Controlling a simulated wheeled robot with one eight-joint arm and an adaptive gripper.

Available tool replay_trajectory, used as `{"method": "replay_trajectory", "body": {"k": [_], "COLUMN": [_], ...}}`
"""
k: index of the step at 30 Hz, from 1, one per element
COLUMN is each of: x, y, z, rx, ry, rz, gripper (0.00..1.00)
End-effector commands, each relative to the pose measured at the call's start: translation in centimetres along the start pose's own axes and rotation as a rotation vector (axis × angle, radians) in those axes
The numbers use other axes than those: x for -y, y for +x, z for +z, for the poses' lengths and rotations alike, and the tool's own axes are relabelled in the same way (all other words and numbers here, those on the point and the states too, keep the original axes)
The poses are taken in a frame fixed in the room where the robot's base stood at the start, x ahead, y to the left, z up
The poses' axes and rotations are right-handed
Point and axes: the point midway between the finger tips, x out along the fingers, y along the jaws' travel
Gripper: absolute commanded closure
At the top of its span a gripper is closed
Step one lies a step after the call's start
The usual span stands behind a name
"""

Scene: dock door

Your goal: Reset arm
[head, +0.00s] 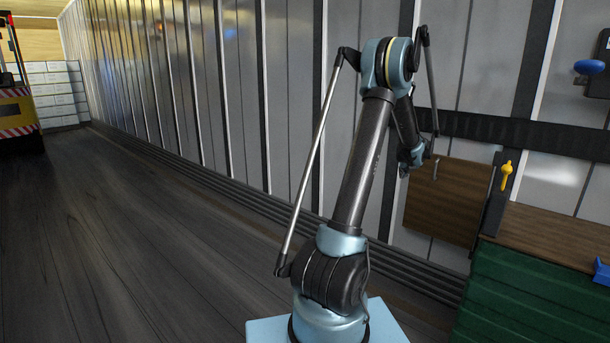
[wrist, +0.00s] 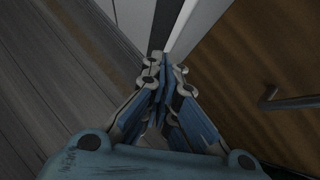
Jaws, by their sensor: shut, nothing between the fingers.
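My arm stands upright in the middle of the head view, its upper end bent over and its wrist hanging down in front of a brown wooden panel (head: 440,210). My gripper (wrist: 166,65) is in the middle of the wrist view, its blue and grey fingers closed together with nothing between them. In the head view the gripper is small and mostly hidden behind the wrist. The wooden panel, with a dark bar handle (wrist: 288,102), fills the right of the wrist view, apart from the fingers.
A green ribbed cabinet (head: 530,295) with a wooden top stands at the right. Above it are a yellow lever (head: 507,174) and a blue knob (head: 588,67); a blue object (head: 602,272) lies at the right edge. A yellow vehicle (head: 16,112) and white boxes (head: 57,92) stand far left. The left floor is clear.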

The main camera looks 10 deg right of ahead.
Motion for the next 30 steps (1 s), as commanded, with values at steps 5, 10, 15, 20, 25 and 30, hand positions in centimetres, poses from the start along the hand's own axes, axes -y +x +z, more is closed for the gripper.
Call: {"method": "replay_trajectory", "body": {"k": [5,10,15,20,25,30], "x": [-2.4,-8.3,-14.4,-19.7,-24.7,-29.2], "y": [-1.2,-4.3,-8.0,-11.6,-15.5,-19.3], "z": [0.3,0.4,-0.3,-1.8,-4.0,-6.8], "rx": [-0.014,-0.047,-0.077,-0.097,-0.109,-0.113], "ry": [-0.083,-0.305,-0.561,-0.799,-1.052,-1.304], "rz": [0.017,0.062,0.115,0.169,0.231,0.297], "gripper": [1.0,1.0,1.0,1.0,1.0,1.0]}}
